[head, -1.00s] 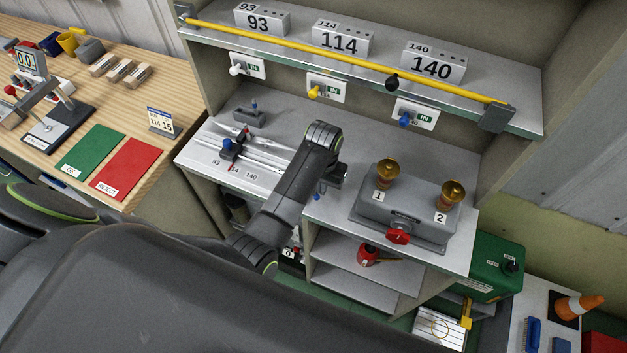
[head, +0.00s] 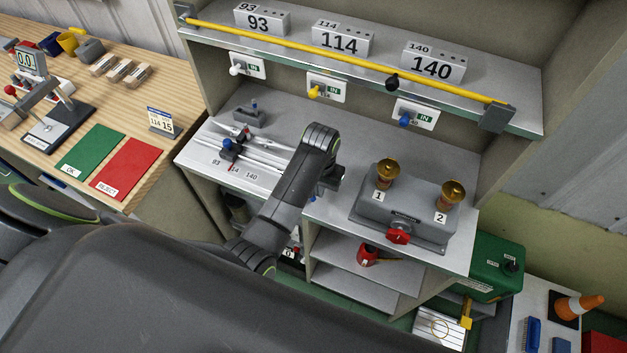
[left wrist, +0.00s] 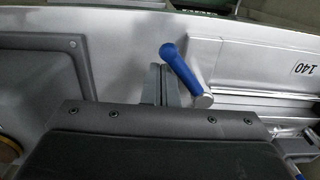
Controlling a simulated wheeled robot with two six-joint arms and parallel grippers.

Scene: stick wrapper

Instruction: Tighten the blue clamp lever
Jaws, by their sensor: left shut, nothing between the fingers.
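The blue clamp lever (left wrist: 178,68) shows in the left wrist view, angled up and left from its grey pivot (left wrist: 203,101). My left gripper (left wrist: 161,72) is shut and empty. Its fingertips are close beside the lever on its left in that view; I cannot tell whether they touch it. In the head view my left gripper (head: 330,182) is over the right end of the railed fixture, partly behind my forearm. The lever is largely hidden there. My right gripper is not in view.
A grey box with two brass cups (head: 398,212) and a red knob stands right of the gripper. Rails with a blue-knobbed stop (head: 230,148) lie to its left. A shelf with a yellow bar (head: 330,60) runs behind. The 140 mark (left wrist: 302,69) is near the lever.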

